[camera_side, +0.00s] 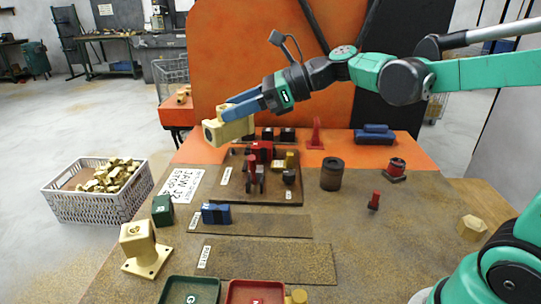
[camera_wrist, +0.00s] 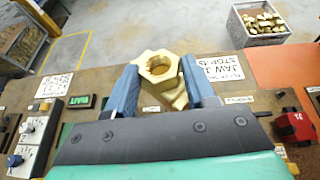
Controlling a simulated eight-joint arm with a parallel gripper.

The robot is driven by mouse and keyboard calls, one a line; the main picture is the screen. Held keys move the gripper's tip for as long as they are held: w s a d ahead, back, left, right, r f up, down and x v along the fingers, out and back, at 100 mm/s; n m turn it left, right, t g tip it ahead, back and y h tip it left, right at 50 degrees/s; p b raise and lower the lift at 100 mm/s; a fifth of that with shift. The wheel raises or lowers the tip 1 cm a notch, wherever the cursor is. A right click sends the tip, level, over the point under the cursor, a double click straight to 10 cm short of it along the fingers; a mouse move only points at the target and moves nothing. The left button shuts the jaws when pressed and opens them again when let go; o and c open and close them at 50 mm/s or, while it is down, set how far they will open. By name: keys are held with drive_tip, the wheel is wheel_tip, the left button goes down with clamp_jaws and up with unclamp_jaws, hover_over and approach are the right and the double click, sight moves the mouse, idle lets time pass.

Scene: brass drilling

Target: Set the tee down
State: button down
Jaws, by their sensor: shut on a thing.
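A brass tee (camera_side: 228,130) is held in the blue jaws of my gripper (camera_side: 242,110), in the air above the back left part of the workbench in the side view. It is clear of the bench top. In the wrist view, my gripper (camera_wrist: 160,78) has one blue finger on each side of the brass tee (camera_wrist: 158,66), whose hexagonal end with a round opening faces the camera. More brass shows just below that end; I cannot tell whether it belongs to the same piece.
A brass flanged post (camera_side: 140,246) stands at the bench's front left. A fixture board (camera_side: 290,192) with red parts lies mid-bench, a green block (camera_side: 162,210) and blue block (camera_side: 216,214) in front. A dark cylinder (camera_side: 332,174) stands right. A crate (camera_side: 75,208) of brass parts sits left.

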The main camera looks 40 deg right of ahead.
drive_tip(key=d+r+m+t+h, duration=0.2)
drive_tip(key=d+m+t+h, duration=0.2)
drive_tip(key=d+m+h, duration=0.2)
drive_tip(key=shift+d+r, duration=0.4)
drive_tip(key=shift+d, duration=0.05)
drive_tip(key=shift+w, duration=0.1)
drive_tip(key=a+f+n+g+y, duration=0.1)
drive_tip(key=a+n+y, duration=0.1)
drive_tip(key=a+f+n+g+y, duration=0.1)
drive_tip(key=a+n+y, duration=0.1)
drive_tip(key=a, duration=0.1)
drive_tip(key=a+f+n+g+y, duration=0.1)
drive_tip(key=a+n+g+y, duration=0.1)
drive_tip(key=shift+a, duration=0.2)
drive_tip(key=s+a+n+g+y, duration=0.1)
drive_tip(key=n+g, duration=0.1)
drive_tip(key=s+a+f+n+g+y, duration=0.1)
drive_tip(key=a+n+g, duration=0.1)
drive_tip(key=n+g, duration=0.1)
drive_tip(key=s+a+n+g+y, duration=0.1)
drive_tip(key=n+g, duration=0.1)
drive_tip(key=g, duration=0.1)
drive_tip(key=shift+s+a+f+n, duration=0.15)
drive_tip(key=shift+a+f+n, duration=0.05)
drive_tip(key=shift+a+n, duration=0.1)
wheel_tip(320, 180, down, 20)
drive_tip(key=shift+r, duration=0.2)
